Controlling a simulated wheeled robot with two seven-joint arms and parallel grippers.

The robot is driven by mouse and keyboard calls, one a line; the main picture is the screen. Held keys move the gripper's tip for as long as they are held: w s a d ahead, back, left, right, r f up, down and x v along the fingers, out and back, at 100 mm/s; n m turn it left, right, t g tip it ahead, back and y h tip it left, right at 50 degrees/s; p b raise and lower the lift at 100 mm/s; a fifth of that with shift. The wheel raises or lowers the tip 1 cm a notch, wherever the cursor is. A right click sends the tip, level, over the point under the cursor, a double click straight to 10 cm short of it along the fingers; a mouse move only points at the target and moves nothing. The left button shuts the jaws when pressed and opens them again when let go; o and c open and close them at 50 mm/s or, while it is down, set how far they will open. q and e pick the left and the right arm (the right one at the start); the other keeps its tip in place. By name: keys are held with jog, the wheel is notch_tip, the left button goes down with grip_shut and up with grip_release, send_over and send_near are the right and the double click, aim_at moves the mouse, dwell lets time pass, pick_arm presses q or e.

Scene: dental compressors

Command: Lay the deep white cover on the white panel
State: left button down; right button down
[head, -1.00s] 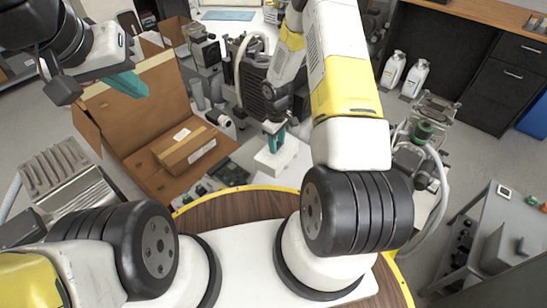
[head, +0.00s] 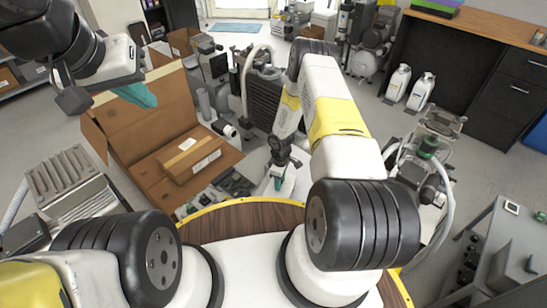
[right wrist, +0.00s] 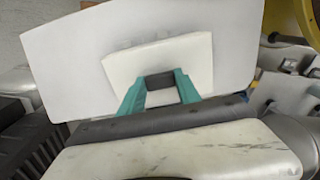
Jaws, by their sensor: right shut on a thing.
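The deep white cover (right wrist: 195,58) is a small off-white block-like part in the right wrist view. My right gripper (right wrist: 160,92), with teal fingers, is shut on its near edge. Behind it in that view is the larger flat white panel (right wrist: 75,60); the cover overlaps it, and I cannot tell whether they touch. In the head view, my right gripper (head: 277,183) points down over the pale panel (head: 298,178), and the cover is mostly hidden. My left gripper (head: 137,95) is raised at the upper left, away from both, its finger gap unclear.
An open cardboard box (head: 140,125) with a smaller carton (head: 190,160) stands left of the panel. A dark finned machine (head: 258,100) stands behind it. White bottles (head: 398,82) stand on the floor at right.

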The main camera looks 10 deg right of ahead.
jog(key=shift+f, duration=0.2)
jog(key=c, duration=0.9)
grip_release()
jog(key=shift+o, duration=0.2)
jog(key=shift+r, duration=0.15)
